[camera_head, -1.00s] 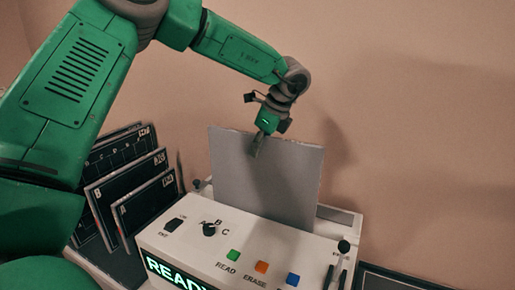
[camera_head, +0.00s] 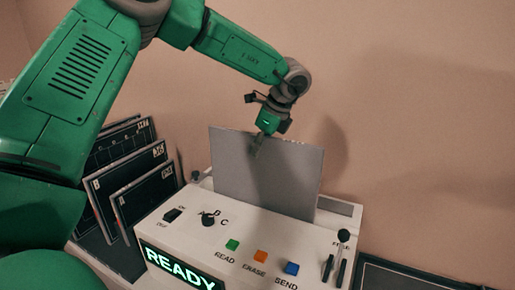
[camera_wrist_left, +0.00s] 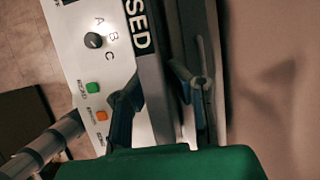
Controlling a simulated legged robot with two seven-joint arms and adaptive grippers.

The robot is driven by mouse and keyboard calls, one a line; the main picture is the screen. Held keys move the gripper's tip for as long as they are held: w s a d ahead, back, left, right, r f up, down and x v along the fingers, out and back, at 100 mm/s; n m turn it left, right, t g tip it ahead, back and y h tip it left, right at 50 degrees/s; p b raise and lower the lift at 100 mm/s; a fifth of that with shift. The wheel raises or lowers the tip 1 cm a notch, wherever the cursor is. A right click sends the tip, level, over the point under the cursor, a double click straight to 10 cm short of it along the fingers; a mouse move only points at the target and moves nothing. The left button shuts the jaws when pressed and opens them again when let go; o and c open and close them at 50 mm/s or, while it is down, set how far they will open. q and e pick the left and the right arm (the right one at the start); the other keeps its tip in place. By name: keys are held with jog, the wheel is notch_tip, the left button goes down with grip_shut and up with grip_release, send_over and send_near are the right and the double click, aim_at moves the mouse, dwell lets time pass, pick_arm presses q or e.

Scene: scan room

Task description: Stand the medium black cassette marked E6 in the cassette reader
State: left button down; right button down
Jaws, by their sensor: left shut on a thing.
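A grey flat plate (camera_head: 275,175), the cassette seen from its plain side, stands upright at the back of the white cassette reader (camera_head: 205,232). Its lower edge is hidden behind the reader's top, so I cannot tell how deep it sits. No E6 mark shows on this side. My left gripper (camera_head: 257,150) is shut on the plate's top edge. In the left wrist view the left gripper's fingers (camera_wrist_left: 162,100) lie on both sides of the cassette (camera_wrist_left: 150,70), which shows a dark strip with the letters "SED".
Several black cassettes (camera_head: 146,202) lean in a rack left of the reader. The reader's front has a READY display (camera_head: 180,270), a knob (camera_head: 208,219), coloured buttons (camera_head: 260,256) and a lever (camera_head: 343,237). A dark flat object (camera_head: 400,277) lies at lower right.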

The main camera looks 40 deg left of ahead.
aim_at(258, 165)
pick_arm(q)
jog(key=shift+d+f+b, duration=0.15)
jog(key=shift+f+b, duration=0.85)
jog(key=shift+f, duration=0.75)
jog(key=shift+f+b, duration=0.4)
jog(key=shift+f, duration=0.35)
jog(key=c, duration=1.4)
grip_release()
jog(key=shift+c, duration=0.2)
jog(key=shift+s, duration=0.1)
